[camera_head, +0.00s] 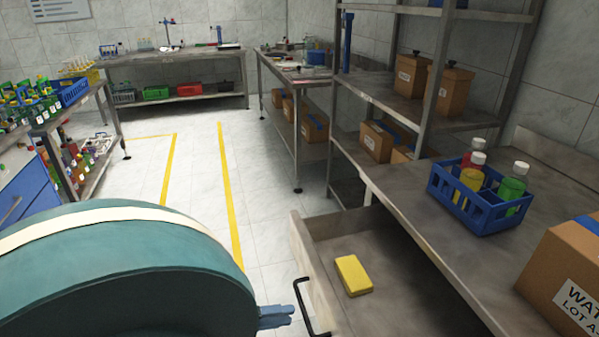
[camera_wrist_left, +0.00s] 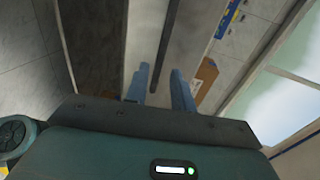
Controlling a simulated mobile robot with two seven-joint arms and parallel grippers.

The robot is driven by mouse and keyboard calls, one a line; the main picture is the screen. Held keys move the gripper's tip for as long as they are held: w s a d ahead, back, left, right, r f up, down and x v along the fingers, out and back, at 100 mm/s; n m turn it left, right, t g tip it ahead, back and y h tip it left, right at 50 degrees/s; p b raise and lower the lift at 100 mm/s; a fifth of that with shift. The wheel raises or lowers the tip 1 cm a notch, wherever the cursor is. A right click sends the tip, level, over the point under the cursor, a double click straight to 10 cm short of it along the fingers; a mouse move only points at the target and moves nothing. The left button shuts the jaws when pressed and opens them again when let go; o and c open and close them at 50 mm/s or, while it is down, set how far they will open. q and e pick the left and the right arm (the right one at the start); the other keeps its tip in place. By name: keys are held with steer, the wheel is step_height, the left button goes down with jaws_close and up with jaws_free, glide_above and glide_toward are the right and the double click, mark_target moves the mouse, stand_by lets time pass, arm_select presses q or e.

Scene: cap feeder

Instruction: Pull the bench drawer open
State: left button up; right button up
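The bench drawer (camera_head: 323,272) stands pulled out from under the grey bench (camera_head: 405,205) at the lower right of the head view. A yellow block (camera_head: 353,275) lies inside it. Its black bar handle (camera_head: 308,309) shows on the front face. My left gripper (camera_head: 290,315) has blue fingers and is just left of the handle, its tips close to it. In the left wrist view its fingers (camera_wrist_left: 160,70) are apart, and a dark strip shows between them; I cannot tell if that is the handle. My right gripper is not in view.
A blue crate (camera_head: 468,214) with several capped bottles and a cardboard box (camera_head: 565,275) stand on the bench top. Shelves with boxes rise behind. Open tiled floor (camera_head: 200,180) with yellow lines lies left of the drawer. My teal arm covers the lower left.

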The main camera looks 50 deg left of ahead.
arm_select(q)
steer(key=v, duration=0.7)
steer(key=shift+s, duration=0.2)
steer(key=shift+a, duration=0.1)
